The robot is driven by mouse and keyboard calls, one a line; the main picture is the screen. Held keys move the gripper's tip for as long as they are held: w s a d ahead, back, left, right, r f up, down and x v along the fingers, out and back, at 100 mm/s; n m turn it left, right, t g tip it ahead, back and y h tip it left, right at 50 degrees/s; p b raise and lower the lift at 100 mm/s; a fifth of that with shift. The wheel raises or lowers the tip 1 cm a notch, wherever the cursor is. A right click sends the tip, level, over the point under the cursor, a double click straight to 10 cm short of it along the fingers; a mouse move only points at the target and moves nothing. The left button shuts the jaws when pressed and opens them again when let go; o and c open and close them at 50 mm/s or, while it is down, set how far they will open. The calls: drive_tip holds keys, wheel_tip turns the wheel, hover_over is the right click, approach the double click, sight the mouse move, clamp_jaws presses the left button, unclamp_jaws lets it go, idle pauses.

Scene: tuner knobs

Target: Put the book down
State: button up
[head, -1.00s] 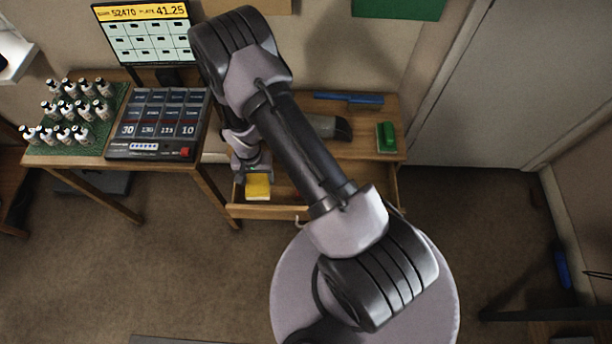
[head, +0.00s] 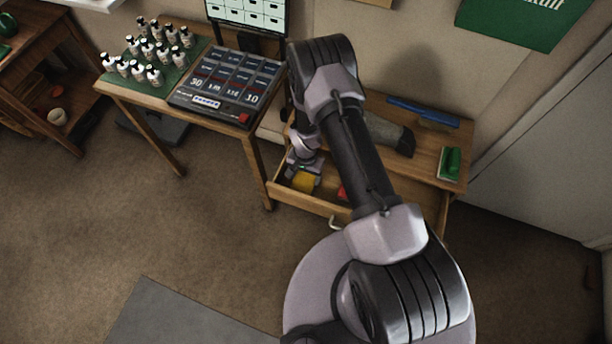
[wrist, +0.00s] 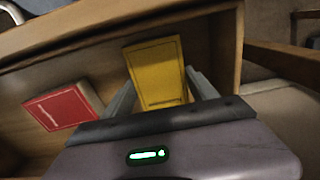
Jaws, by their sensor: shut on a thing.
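A yellow book (wrist: 157,72) is between the two fingers of my gripper (wrist: 160,90) in the wrist view. My gripper is shut on it. In the head view, the yellow book (head: 304,182) shows just below my gripper (head: 304,168), at the left part of the open drawer (head: 300,202). A red book (wrist: 66,105) lies in the drawer to the left of my gripper in the wrist view. It shows in the head view as a small red patch (head: 343,192) beside my arm. I cannot tell whether the yellow book touches the drawer floor.
To the left, a table holds several bottles (head: 150,50) and a dark panel (head: 228,82). Open floor (head: 100,220) lies in front.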

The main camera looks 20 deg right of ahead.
drive_tip(key=o, duration=1.5)
drive_tip(key=shift+o, duration=0.2)
wheel_tip(320, 180, up, 12)
drive_tip(key=p, duration=0.5)
wheel_tip(320, 180, up, 32)
drive_tip(key=n+t, duration=0.1)
drive_tip(key=t, duration=0.2)
hover_over(306, 177)
drive_tip(key=s, duration=0.1)
drive_tip(key=s+a+r+n+t+y, duration=0.1)
drive_tip(key=s+r, duration=0.6)
drive_tip(key=s, duration=0.2)
drive_tip(key=s+a+r+t+y, duration=0.1)
drive_tip(key=s+r, duration=0.6)
drive_tip(key=s, duration=0.2)
drive_tip(key=shift+s+a+r+n+t, duration=0.25)
drive_tip(key=shift+s+a+n+t, duration=0.1)
drive_tip(key=shift+s+n+t, duration=0.05)
